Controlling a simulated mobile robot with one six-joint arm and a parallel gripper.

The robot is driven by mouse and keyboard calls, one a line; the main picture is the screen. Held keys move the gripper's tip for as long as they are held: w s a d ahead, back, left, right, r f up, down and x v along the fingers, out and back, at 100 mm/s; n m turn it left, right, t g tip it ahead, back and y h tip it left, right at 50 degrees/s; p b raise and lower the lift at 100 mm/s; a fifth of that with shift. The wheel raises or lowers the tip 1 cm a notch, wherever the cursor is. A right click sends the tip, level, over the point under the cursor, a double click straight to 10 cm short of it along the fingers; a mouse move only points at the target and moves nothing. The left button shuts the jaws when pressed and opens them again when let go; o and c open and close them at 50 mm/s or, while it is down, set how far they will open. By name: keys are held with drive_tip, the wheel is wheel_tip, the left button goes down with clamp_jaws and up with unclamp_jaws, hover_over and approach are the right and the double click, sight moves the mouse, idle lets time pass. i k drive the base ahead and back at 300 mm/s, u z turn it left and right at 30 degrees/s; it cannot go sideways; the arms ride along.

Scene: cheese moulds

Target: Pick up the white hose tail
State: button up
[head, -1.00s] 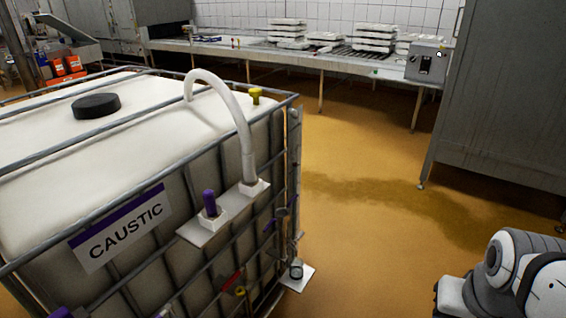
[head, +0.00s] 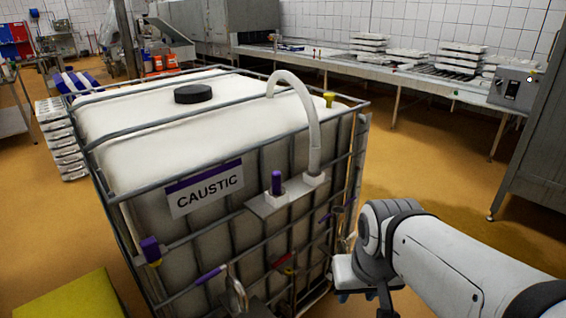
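A white hose (head: 313,118) arches out of the top of the caged caustic tank (head: 120,138) and down its near right side. Its lower end stands upright in a white block (head: 314,179) on a small bracket (head: 268,206). A purple-topped piece (head: 277,184) stands beside it on the same bracket. My arm reaches in from the lower right. The end of my arm, with my gripper (head: 368,296), is low, right of the tank and below the hose end, apart from the hose. Its fingers are too unclear to tell open from shut.
The tank's metal cage bars (head: 222,218) surround it, with a purple-handled part (head: 151,250) at lower left. A yellow surface (head: 75,302) is at bottom left. A long steel bench (head: 400,75) runs behind. Orange floor (head: 430,150) between tank and bench is clear.

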sight(314, 170)
drive_tip(key=z, duration=0.2)
drive_tip(key=i, duration=1.1)
drive_tip(key=u, duration=0.3)
